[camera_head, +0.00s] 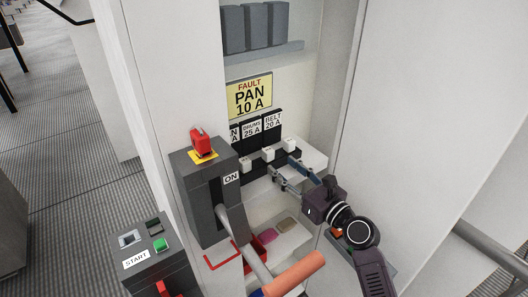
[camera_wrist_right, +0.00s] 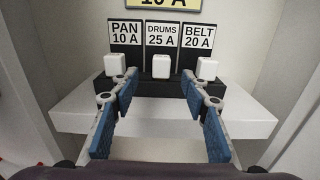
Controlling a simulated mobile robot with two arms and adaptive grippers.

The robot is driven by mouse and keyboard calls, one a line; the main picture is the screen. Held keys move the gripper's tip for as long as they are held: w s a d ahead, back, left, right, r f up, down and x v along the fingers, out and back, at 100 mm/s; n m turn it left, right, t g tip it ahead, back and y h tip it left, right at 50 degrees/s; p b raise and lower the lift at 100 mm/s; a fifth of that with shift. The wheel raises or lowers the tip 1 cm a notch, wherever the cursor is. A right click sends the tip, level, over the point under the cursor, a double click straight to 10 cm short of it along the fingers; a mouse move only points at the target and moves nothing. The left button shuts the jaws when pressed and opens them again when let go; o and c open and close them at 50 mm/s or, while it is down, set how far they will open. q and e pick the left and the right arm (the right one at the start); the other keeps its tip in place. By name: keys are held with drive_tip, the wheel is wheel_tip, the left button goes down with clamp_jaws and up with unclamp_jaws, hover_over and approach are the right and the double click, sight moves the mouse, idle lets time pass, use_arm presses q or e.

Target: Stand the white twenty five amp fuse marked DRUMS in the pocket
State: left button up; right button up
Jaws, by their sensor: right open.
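The white DRUMS fuse (camera_wrist_right: 161,66) stands in the black holder (camera_wrist_right: 147,88), below the label DRUMS 25 A (camera_wrist_right: 161,37). It also shows in the head view (camera_head: 268,153). My right gripper (camera_wrist_right: 160,92) is open and empty, its two blue-padded fingers in front of the holder. The DRUMS fuse appears between and beyond the fingertips, apart from them. In the head view my right gripper (camera_head: 284,174) reaches in from the right. My left gripper is not in view. Which part is the pocket I cannot tell; a magenta patch (camera_head: 266,236) and a beige patch (camera_head: 287,225) show on a lower ledge.
White PAN fuse (camera_wrist_right: 115,64) and BELT fuse (camera_wrist_right: 207,68) flank the DRUMS fuse closely. A yellow sign (camera_head: 249,96) reads FAULT PAN 10 A. A switch box (camera_head: 205,190) marked ON, with an orange-handled lever (camera_head: 295,274), stands at front left. The cabinet's right wall is near my arm.

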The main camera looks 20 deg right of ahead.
sight(271, 156)
drive_tip(key=p+x, duration=0.1)
drive_tip(key=x, duration=0.5)
drive_tip(key=shift+w, duration=0.45)
clamp_jaws()
